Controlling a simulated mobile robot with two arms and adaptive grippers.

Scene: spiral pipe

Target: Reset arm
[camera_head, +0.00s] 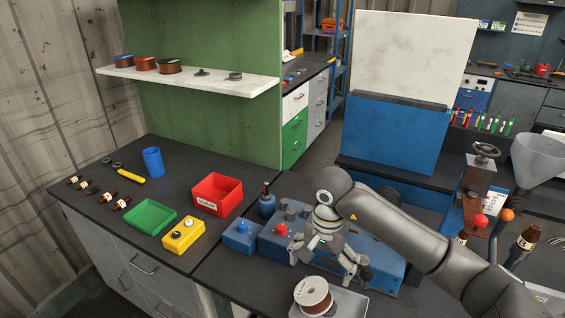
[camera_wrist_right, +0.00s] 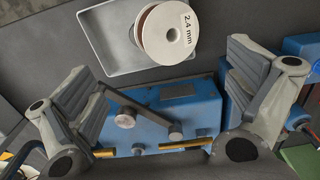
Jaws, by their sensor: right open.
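My right arm (camera_head: 405,232) reaches in from the right in the head view. My right gripper (camera_head: 328,264) points down in front of a blue machine (camera_head: 275,248) on the bench. In the right wrist view its two fingers (camera_wrist_right: 165,85) are wide apart with nothing between them. A white spool labelled "2.4 mm" (camera_wrist_right: 172,32) rests on a grey tray (camera_wrist_right: 112,48) beyond the fingers. The spool (camera_head: 314,294) also shows at the bottom of the head view, apart from the gripper. My left gripper does not show.
A red bin (camera_head: 217,196), a green tray (camera_head: 150,217), a yellow button box (camera_head: 183,234) and a blue cup (camera_head: 153,162) stand on the left bench. Brown bottles (camera_head: 528,240) and a funnel (camera_head: 540,157) are at right. A shelf (camera_head: 190,82) holds spools.

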